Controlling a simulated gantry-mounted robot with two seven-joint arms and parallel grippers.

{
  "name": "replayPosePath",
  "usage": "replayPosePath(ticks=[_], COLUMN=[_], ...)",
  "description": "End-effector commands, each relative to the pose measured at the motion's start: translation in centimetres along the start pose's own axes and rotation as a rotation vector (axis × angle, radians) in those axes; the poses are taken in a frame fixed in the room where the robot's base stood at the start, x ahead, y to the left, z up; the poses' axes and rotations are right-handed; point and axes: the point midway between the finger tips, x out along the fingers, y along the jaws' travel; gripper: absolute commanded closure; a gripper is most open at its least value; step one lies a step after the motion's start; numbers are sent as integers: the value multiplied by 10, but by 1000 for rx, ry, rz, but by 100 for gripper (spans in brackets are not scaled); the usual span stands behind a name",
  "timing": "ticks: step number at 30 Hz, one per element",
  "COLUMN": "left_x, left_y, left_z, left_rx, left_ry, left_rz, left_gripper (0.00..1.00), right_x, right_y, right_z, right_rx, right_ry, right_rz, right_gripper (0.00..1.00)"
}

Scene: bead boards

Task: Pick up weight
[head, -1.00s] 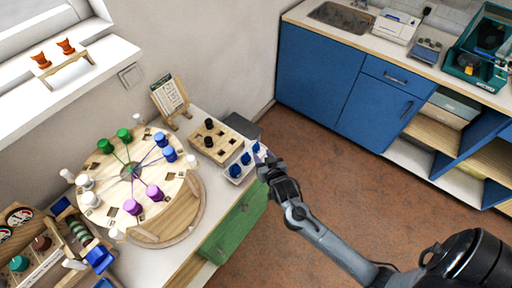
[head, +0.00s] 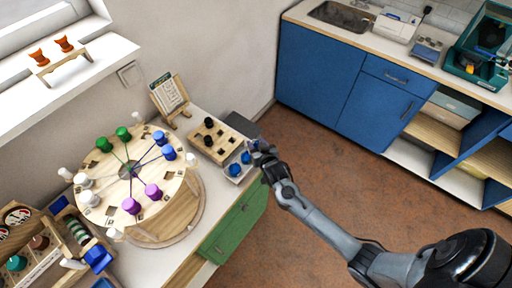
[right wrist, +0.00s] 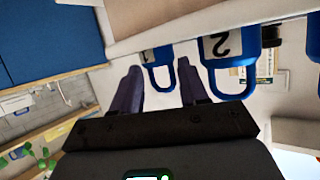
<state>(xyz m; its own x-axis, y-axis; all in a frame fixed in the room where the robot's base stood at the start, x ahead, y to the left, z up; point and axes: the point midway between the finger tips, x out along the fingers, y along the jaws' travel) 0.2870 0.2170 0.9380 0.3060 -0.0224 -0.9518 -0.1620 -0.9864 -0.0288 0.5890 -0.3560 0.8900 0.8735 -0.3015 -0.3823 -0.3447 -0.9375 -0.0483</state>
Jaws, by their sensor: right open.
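Blue weights with loop handles stand in a small light tray at the right end of the counter. Two show in the head view, a near one (head: 234,170) and a middle one (head: 246,158); the far one is hidden by my right gripper (head: 257,149). In the right wrist view, my open right gripper (right wrist: 159,66) has its two dark fingers either side of a blue weight's handle (right wrist: 160,84). Contact is not clear. Beside it is a weight marked 2 (right wrist: 222,50), and part of another (right wrist: 313,38) shows at the right edge. My left gripper is not in view.
A wooden peg board (head: 221,146) with dark pegs stands behind the weights. A round bead board (head: 180,208) with coloured spools fills the counter's middle. A card stand (head: 170,98) is at the back. The floor right of the counter is clear.

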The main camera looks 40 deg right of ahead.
Motion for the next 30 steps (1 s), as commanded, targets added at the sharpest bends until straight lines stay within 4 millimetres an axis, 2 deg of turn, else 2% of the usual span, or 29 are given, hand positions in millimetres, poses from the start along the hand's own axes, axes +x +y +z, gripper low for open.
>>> replayPosePath(ticks=[2, 10, 22, 26, 30], left_x=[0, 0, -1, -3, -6], left_y=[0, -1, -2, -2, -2], left_z=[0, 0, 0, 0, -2], left_rx=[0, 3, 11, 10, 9], left_ry=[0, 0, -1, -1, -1], left_rz=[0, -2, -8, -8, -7], left_gripper=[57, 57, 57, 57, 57], right_x=[0, 0, -2, -7, -15], right_y=[0, 0, 0, -1, -2], right_z=[0, 0, -6, -17, -38], right_rx=[0, 0, 0, 1, 2], right_ry=[0, 0, 2, 3, 5], right_rz=[0, 0, 0, 0, 0], right_gripper=[60, 100, 100, 100, 100])
